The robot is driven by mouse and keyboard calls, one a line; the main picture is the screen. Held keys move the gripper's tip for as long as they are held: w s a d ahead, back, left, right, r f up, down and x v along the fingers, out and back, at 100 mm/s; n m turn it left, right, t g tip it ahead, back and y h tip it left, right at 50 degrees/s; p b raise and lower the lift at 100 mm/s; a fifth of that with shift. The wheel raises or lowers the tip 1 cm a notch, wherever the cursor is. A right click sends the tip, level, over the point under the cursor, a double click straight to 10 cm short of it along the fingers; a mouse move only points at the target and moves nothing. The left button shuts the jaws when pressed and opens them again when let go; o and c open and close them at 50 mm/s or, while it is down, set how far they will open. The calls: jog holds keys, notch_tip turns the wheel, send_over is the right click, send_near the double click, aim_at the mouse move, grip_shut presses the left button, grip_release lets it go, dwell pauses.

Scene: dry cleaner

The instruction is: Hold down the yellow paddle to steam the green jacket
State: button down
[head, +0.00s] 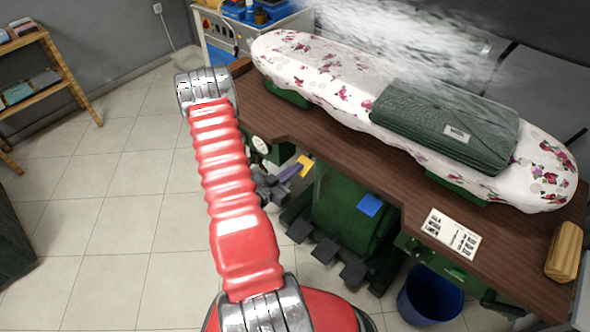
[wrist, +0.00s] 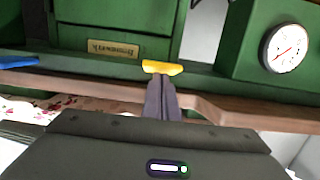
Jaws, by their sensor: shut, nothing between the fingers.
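The yellow paddle (head: 306,166) sticks out under the front edge of the table, below the floral board. It also shows in the wrist view (wrist: 162,68), right at the tips of my fingers. My gripper (head: 293,172) is shut and empty, its purple-grey fingers pointing at the paddle. In the wrist view the fingertips (wrist: 160,80) overlap the paddle's edge and seem to touch it. The green jacket (head: 447,123) lies folded, with a pale label, on the padded floral board (head: 305,75). White steam (head: 410,35) spreads above and behind the board and jacket.
A blue paddle (head: 370,205) sits right of the yellow one. Black pedals (head: 326,261) and a blue bin (head: 430,294) stand below the wooden table (head: 400,165). A round gauge (wrist: 287,48) is beside the paddle. A wooden block (head: 564,251) lies at the table's right end.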

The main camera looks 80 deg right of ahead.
dwell(0.8)
jog(key=r+v, duration=0.1)
jog(key=v, duration=1)
jog(key=shift+a, duration=0.2)
jog(key=shift+w+r, duration=0.1)
jog(key=shift+r, duration=0.1)
dwell(0.6)
